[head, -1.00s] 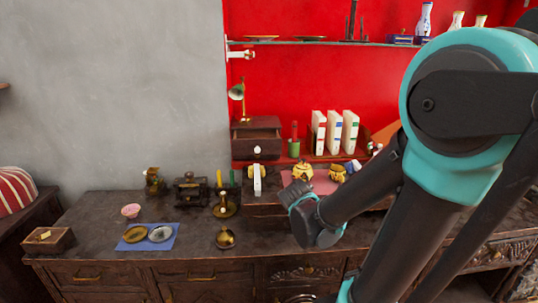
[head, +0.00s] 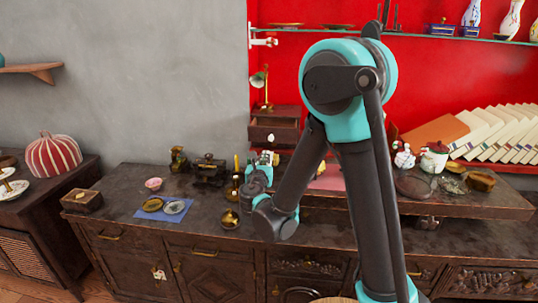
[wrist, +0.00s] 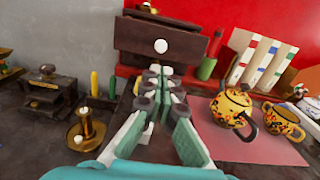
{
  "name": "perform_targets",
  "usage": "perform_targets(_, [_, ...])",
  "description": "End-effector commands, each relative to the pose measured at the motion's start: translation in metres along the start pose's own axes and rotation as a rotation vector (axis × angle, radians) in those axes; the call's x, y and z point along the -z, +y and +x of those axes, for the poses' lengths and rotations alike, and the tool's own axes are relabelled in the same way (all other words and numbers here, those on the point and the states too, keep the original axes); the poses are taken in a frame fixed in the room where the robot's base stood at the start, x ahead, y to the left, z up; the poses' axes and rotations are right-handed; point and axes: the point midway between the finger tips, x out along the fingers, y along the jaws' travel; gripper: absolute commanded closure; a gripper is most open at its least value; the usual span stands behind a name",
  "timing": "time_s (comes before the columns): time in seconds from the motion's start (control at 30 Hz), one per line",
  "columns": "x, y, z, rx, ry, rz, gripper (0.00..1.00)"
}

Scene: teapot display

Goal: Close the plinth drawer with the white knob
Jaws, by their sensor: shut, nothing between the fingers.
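The plinth drawer (head: 284,136) has a dark wood front and a white knob (head: 270,138). It stands out from the small dark plinth box (head: 287,112) against the red wall. In the wrist view the drawer front (wrist: 185,43) and knob (wrist: 161,46) are straight ahead, beyond my fingers. My gripper (wrist: 160,72) is shut and empty, its tips just below the knob in the picture. I cannot tell whether they touch the drawer. In the head view my gripper (head: 265,158) is in front of and below the drawer, partly hidden by my wrist.
A brass candlestick (wrist: 86,130) stands left of my gripper. A patterned teapot (wrist: 233,108) and cup (wrist: 283,122) sit on a pink mat (wrist: 245,148) at the right. White books (wrist: 262,62) and a green item (wrist: 207,68) stand beside the drawer.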

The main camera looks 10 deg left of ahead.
Motion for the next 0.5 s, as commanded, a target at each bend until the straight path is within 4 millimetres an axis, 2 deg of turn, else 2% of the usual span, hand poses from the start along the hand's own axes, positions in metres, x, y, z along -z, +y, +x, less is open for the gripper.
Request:
perform_targets(0.3, [0.0, -0.002, 0.063, 0.005, 0.001, 0.003, 1.0])
perform_targets(0.5, [0.0, -0.002, 0.097, 0.004, 0.002, 0.004, 1.0])
